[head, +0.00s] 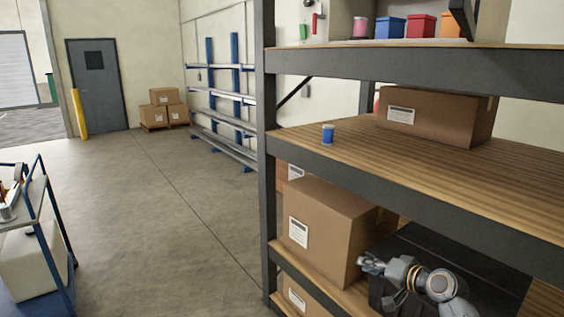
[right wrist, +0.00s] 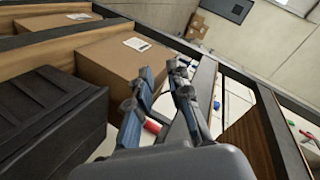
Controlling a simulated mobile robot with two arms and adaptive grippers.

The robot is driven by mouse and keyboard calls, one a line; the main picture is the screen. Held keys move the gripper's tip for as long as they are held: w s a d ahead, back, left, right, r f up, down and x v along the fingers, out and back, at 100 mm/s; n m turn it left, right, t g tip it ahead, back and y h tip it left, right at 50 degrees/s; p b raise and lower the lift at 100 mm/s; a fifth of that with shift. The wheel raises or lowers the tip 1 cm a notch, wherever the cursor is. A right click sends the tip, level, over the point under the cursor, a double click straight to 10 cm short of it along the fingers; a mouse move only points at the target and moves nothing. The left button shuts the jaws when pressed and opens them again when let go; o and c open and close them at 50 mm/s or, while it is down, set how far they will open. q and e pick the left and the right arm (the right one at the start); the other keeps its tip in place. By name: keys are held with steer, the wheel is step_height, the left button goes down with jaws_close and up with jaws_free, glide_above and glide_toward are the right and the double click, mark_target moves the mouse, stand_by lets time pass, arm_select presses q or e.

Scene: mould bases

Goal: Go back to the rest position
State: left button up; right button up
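My right gripper (head: 372,265) is at the lower right of the head view, in front of the lower shelf, beside a large cardboard box (head: 325,230) and a black case (head: 455,262). In the right wrist view its two fingers (right wrist: 164,72) stand apart with a gap between them, and nothing is held. The cardboard box (right wrist: 125,58) and the black case (right wrist: 45,115) lie to the left of the fingers there. My left gripper is not in the head view.
A shelf rack's dark post (head: 265,150) and wooden middle shelf (head: 450,175) stand close by. A small blue can (head: 328,134) and a cardboard box (head: 435,115) are on that shelf. A blue cart (head: 62,235) is at left. The floor (head: 150,210) between is clear.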

steer(key=w+d+r+n+t+h, duration=0.5)
steer(key=d+r+n+t+h, duration=0.3)
steer(key=d+r, duration=0.35)
steer(key=s+a+f+g, duration=0.1)
steer(key=s+f+g, duration=0.2)
steer(key=f, duration=1.1)
steer(key=s+f+g, duration=0.2)
steer(key=s+f, duration=0.2)
steer(key=f, duration=0.9)
steer(key=s+a+f+m+g+b, duration=0.1)
steer(key=s+a+f+g, duration=0.1)
steer(key=s+f, duration=0.7)
steer(key=s+a+f+g, duration=0.15)
steer(key=s+f, duration=0.35)
steer(key=f, duration=0.8)
steer(key=s+a+f+g, duration=0.1)
steer(key=s+f+g, duration=0.2)
steer(key=s+f, duration=0.55)
steer(key=s+a+f+g, duration=0.2)
steer(key=s+f, duration=0.4)
steer(key=s, duration=0.6)
steer(key=s+a+f+g, duration=0.2)
steer(key=s+f, duration=0.1)
steer(key=s, duration=1)
steer(key=s+a+f+g, duration=0.1)
steer(key=s+f+g, duration=0.2)
steer(key=s, duration=1.1)
steer(key=shift+a+f+y+b, duration=0.35)
steer(key=shift+f+y+b, duration=0.1)
steer(key=shift+f, duration=0.25)
